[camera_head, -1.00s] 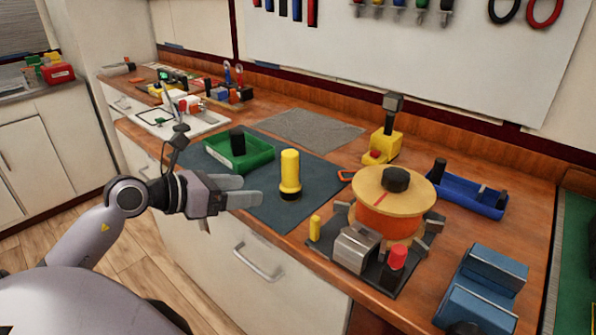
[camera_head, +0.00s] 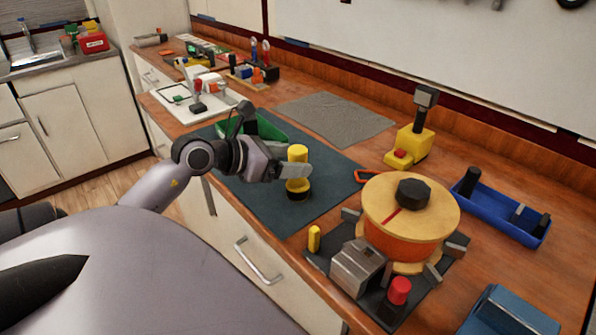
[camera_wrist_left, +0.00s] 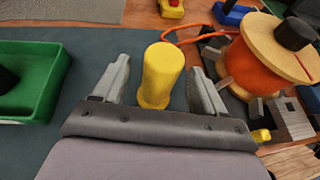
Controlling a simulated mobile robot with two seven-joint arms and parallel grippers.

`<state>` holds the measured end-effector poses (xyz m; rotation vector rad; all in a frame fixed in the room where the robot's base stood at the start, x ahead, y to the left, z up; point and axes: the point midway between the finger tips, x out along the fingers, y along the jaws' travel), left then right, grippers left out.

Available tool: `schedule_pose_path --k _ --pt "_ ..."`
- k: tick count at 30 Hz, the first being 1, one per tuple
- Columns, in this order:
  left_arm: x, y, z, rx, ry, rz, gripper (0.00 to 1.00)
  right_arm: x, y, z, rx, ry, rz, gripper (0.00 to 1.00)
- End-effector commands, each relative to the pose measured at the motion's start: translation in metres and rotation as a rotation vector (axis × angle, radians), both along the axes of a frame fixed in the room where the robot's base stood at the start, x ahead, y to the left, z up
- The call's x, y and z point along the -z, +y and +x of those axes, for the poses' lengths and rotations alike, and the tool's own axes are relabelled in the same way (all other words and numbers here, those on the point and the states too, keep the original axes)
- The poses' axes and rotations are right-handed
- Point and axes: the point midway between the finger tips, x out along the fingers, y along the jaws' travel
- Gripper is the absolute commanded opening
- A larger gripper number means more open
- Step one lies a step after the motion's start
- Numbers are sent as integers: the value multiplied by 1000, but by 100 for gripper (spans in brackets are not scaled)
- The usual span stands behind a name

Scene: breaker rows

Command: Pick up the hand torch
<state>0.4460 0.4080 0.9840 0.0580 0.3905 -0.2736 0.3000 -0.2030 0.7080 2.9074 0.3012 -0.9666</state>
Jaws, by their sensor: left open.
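The hand torch (camera_head: 298,155) is a yellow cylinder with a dark lower part, standing upright on the dark mat (camera_head: 262,212). In the left wrist view the torch (camera_wrist_left: 161,75) stands between the two grey fingers of my left gripper (camera_wrist_left: 160,88), with a gap visible on each side. My left gripper (camera_head: 293,176) is open, reaching in from the left at about the torch's middle height. One finger crosses in front of the torch in the head view and hides part of it. My right gripper is not in view.
A green tray (camera_head: 268,128) is behind my left gripper. A wooden-topped orange reel (camera_head: 405,243) stands to the right, with a small yellow cylinder (camera_head: 314,239) near it. A yellow device (camera_head: 407,149) and a blue tray (camera_head: 515,222) are farther right.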

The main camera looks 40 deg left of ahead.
Motion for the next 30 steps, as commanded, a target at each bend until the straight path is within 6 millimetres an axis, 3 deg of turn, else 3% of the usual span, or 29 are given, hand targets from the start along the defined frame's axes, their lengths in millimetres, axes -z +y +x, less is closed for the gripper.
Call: schedule_pose_path --k 9,18,24,30 --pt "12 -10 31 -1 -2 -3 71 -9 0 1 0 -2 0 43" --pt "14 -11 33 0 -1 -1 71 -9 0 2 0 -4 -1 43" --pt "14 -11 33 1 -1 -2 6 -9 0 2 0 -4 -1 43" --pt "13 -11 33 0 -4 -1 6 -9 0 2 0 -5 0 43"
